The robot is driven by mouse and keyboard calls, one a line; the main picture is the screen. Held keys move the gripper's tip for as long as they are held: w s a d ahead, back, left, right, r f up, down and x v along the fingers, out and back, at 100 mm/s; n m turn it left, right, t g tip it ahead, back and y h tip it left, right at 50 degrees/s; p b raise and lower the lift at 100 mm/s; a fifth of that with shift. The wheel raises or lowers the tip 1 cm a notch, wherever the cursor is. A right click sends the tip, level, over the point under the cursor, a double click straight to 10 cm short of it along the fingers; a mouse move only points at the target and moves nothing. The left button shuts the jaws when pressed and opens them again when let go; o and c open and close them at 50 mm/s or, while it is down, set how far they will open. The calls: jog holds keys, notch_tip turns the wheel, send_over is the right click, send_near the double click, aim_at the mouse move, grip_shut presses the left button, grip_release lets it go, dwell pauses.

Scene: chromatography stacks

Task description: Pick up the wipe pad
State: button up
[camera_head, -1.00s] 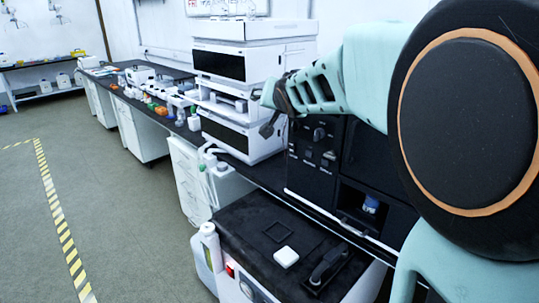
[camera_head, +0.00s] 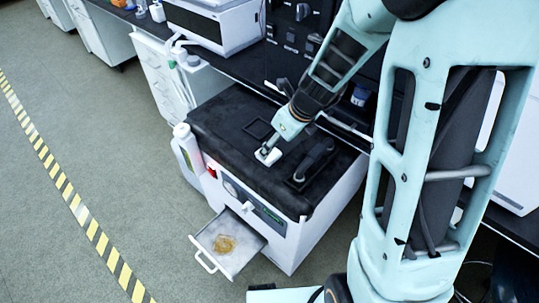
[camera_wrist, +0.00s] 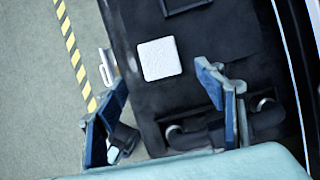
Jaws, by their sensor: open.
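The wipe pad (camera_head: 268,157) is a small white square lying flat on the black top of a white cabinet unit. It also shows whole in the wrist view (camera_wrist: 159,59), just beyond my fingertips. My gripper (camera_head: 272,149) points down at the pad in the head view and partly covers it. In the wrist view my gripper (camera_wrist: 163,82) is open, with one blue finger to the left of the pad's line and one to the right. Nothing is between the fingers. Whether a fingertip touches the pad cannot be told.
A black handle (camera_head: 314,160) lies right of the pad on the cabinet top (camera_head: 220,115). A square frame (camera_head: 259,129) is behind it. An open drawer (camera_head: 222,266) with a yellowish tangle sticks out in front. A white bottle (camera_head: 187,148) stands at the left.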

aim_at(276, 154)
jog(key=x, duration=0.2)
jog(key=b+x, duration=0.1)
jog(key=x, duration=0.1)
jog(key=b+x, duration=0.1)
jog(key=x, duration=0.1)
jog(key=shift+w+a, duration=0.25)
jog(key=shift+w, duration=0.15)
jog(key=shift+c, duration=0.2)
jog(key=c, duration=0.9)
